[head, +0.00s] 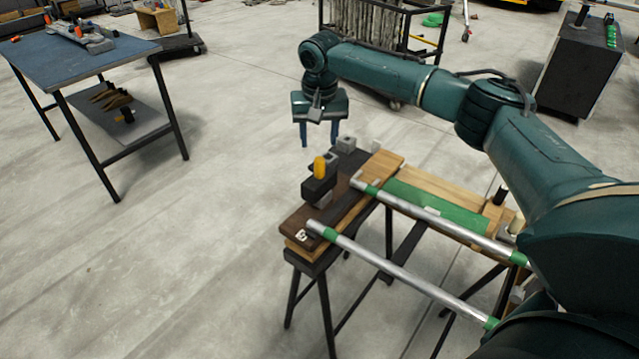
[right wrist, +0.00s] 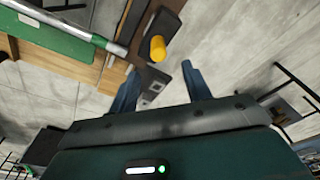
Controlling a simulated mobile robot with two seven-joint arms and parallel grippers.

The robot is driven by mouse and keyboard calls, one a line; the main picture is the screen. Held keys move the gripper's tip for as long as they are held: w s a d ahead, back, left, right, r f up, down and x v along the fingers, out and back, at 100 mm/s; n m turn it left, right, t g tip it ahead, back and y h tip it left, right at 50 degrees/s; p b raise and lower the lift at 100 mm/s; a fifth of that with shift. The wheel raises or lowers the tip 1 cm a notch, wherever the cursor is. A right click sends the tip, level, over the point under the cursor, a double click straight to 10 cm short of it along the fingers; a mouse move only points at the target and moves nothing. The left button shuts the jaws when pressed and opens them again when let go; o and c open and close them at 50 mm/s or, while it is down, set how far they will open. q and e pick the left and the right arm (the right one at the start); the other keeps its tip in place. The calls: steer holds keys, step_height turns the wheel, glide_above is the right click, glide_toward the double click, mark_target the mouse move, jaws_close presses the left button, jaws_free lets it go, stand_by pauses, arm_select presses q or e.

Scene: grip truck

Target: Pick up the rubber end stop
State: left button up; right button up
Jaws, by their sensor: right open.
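My right gripper (head: 320,144) is open and empty, above the far end of the wooden bench, with its two blue fingers pointing down. A black block (head: 318,186) with a yellow cylinder (head: 320,167) stands on the bench in front of it. Small grey blocks (head: 346,143) sit at the bench's far end, close to the fingers. I cannot tell for sure which of these is the rubber end stop. In the right wrist view the yellow cylinder (right wrist: 157,48) shows just beyond the open fingertips (right wrist: 158,68). My left gripper is out of view.
Two metal tubes with green bands (head: 400,270) reach from the bench (head: 380,165) toward my right arm. A green board (head: 430,205) lies between wooden strips. A blue-topped table (head: 80,60) stands at the left. The floor between is clear.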

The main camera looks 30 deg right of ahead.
mark_target(320, 159)
steer(key=f, duration=0.7)
steer(key=shift+w+d+f, duration=0.2)
steer(key=shift+f, duration=0.05)
jaws_close()
stand_by(0.3)
